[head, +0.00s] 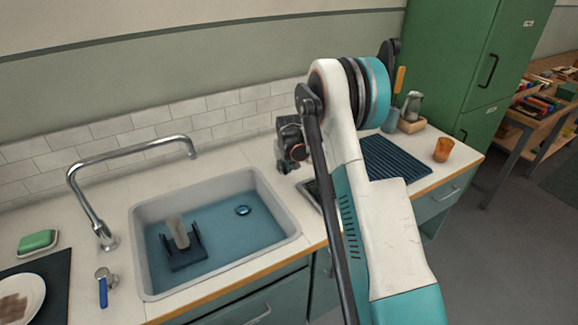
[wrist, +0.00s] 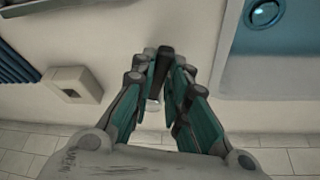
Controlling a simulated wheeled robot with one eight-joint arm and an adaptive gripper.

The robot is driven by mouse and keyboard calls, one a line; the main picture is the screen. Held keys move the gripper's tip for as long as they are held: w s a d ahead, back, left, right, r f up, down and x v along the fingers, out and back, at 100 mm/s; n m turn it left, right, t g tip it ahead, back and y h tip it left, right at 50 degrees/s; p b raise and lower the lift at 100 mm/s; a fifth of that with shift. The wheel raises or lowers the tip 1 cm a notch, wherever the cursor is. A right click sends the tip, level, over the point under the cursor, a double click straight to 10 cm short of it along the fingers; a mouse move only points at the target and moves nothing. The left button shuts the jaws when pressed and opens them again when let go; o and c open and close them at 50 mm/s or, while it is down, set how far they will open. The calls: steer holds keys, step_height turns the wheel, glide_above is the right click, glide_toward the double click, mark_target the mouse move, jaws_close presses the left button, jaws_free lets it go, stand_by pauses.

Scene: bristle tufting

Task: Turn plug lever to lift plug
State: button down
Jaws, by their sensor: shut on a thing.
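A dark plug lever (wrist: 163,62) sticks up between my fingertips in the wrist view, with a small pale metal part behind it. My gripper (wrist: 160,70) is shut on this lever, its teal-backed fingers close on both sides. In the head view my gripper (head: 284,167) is low over the counter, just off the sink's back right corner; the lever itself is hidden there. The round plug (head: 242,210) shows under the blue water in the sink (head: 140,222). It is also in the wrist view (wrist: 265,12). I cannot tell whether it is raised.
A dark stand with a pale upright piece (head: 178,233) is in the water. The faucet (head: 95,210) and a blue-handled tap (head: 103,287) are left. A ribbed drying mat (head: 395,160) and an orange cup (head: 442,150) are right. A pale block (wrist: 72,85) stands beside my gripper.

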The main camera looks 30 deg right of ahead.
steer(key=a+m, duration=0.1)
steer(key=w+a+m+h, duration=0.1)
steer(key=m, duration=0.2)
steer(key=w+a+m+g, duration=0.1)
steer(key=shift+w+a+m+h, duration=0.15)
steer(key=shift+a+m+h, duration=0.15)
steer(key=shift+h, duration=0.1)
steer(key=w+m, duration=0.1)
steer(key=a+m+g, duration=0.1)
steer(key=m, duration=0.1)
steer(key=shift+w+a+h, duration=0.15)
steer(key=shift+w+h, duration=0.25)
steer(key=shift+w+a+m+g, duration=0.15)
steer(key=shift+w+m+g, duration=0.2)
steer(key=shift+m, duration=0.35)
steer(key=shift+w+a+m+g, duration=0.15)
steer(key=shift+w+m+g, duration=0.1)
steer(key=shift+w+m, duration=0.35)
steer(key=shift+s, duration=0.15)
steer(key=c, duration=1.6)
jaws_free()
steer(key=shift+o, duration=0.2)
